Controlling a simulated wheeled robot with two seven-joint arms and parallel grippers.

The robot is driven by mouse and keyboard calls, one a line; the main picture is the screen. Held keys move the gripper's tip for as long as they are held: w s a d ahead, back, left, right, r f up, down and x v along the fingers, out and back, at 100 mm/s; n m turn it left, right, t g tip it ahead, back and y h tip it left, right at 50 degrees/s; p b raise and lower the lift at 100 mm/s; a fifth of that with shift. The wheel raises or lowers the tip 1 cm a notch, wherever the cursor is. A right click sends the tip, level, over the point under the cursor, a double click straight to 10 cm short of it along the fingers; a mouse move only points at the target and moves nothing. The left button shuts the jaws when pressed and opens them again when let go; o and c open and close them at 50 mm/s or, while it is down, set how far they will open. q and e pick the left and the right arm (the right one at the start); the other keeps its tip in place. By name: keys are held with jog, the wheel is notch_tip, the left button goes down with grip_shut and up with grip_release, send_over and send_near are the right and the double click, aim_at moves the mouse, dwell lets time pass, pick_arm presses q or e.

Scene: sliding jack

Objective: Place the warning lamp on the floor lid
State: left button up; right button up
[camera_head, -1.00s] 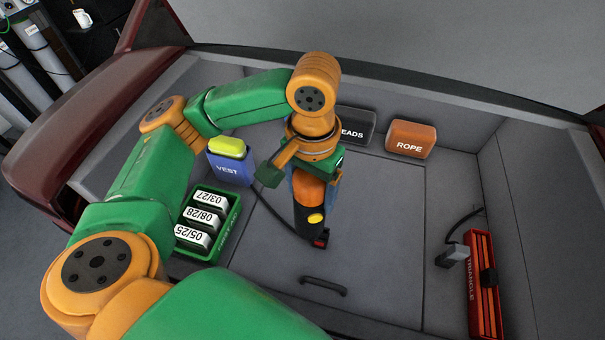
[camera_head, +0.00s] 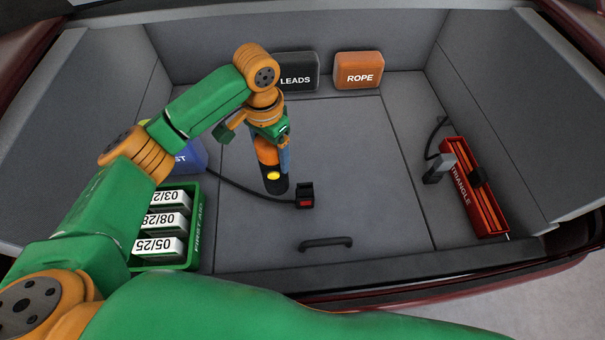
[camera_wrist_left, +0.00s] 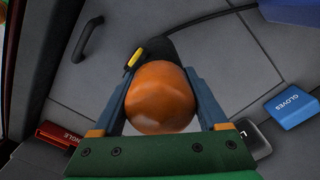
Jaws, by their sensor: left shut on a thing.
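The warning lamp (camera_head: 268,152) has an orange dome, a black body and a yellow button. My left gripper (camera_head: 271,146) is shut on the lamp's dome, black end downward. The left wrist view shows the orange dome (camera_wrist_left: 160,98) between the two blue-grey fingers, with the black body partly hidden behind it. The floor lid (camera_head: 350,150) is a grey panel with a dark handle (camera_head: 326,243) at its front. The lamp is over the lid's left part; I cannot tell whether its black end touches. My right gripper is not in view.
A black strap ends in a buckle (camera_head: 305,196) with a red button, on the lid beside the lamp. A green first-aid tray (camera_head: 195,235) and blue vest box (camera_head: 190,157) stand left. Leads (camera_head: 297,72) and rope (camera_head: 358,70) packs are behind, the triangle case (camera_head: 470,190) right.

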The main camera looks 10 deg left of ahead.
aim_at(267, 154)
pick_arm(q)
notch_tip(267, 154, down, 8)
jog(key=shift+a+r, duration=0.1)
jog(key=o, duration=1.5)
notch_tip(267, 154, up, 12)
jog(key=shift+s, duration=0.15)
